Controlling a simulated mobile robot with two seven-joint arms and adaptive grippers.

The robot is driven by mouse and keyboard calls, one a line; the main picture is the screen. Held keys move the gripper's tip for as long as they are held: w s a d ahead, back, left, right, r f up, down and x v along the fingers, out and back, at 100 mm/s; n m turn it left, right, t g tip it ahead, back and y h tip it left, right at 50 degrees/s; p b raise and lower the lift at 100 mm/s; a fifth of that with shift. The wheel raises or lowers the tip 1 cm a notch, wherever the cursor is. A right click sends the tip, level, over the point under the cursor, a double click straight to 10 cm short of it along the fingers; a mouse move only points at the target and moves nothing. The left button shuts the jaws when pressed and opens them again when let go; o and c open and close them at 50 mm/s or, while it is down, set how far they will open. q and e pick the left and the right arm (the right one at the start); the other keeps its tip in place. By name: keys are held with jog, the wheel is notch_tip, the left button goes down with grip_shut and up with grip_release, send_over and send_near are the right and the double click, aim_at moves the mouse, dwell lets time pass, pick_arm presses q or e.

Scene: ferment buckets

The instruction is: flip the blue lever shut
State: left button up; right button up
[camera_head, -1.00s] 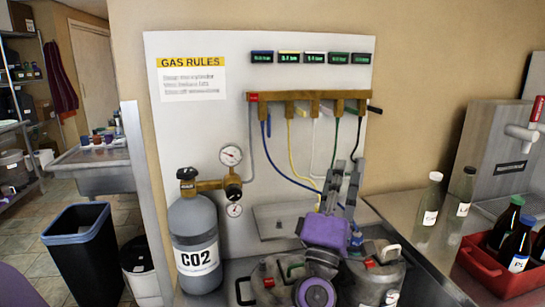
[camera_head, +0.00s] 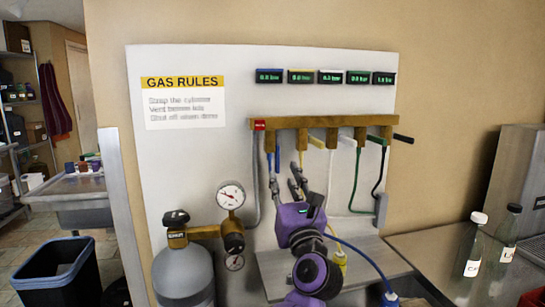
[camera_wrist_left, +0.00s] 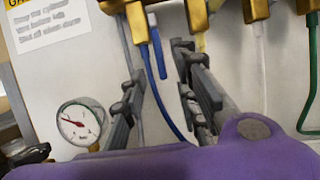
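The brass manifold (camera_head: 320,122) runs along the white wall board, with a row of valves below it. At its leftmost valve, a small blue piece, apparently the blue lever (camera_head: 277,158), shows above my left gripper (camera_head: 286,180). In the left wrist view the blue lever (camera_wrist_left: 152,20) sits just right of a brass valve body, with a blue hose (camera_wrist_left: 163,95) running down. My left gripper (camera_wrist_left: 162,90) is open, its fingers pointing up below the valve. The hose passes between the fingers in the picture; I cannot tell any contact. My right gripper is out of view.
Yellow (camera_head: 317,142), white (camera_head: 346,140), green (camera_head: 376,139) and black (camera_head: 403,138) levers stick out farther right. A pressure gauge (camera_head: 231,196) and grey cylinder (camera_head: 184,275) stand at left. Bottles (camera_head: 473,248) stand on the right counter.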

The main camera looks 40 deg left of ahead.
aim_at(278, 161)
pick_arm(q)
jog(key=x, duration=0.6)
jog(key=shift+r, duration=0.35)
jog(key=shift+w+a+r, duration=0.2)
jog(key=shift+w+a, duration=0.2)
jog(key=shift+a, duration=0.1)
jog(key=shift+w, duration=0.1)
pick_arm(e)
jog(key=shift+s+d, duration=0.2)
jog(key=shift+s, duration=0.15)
pick_arm(q)
grip_shut()
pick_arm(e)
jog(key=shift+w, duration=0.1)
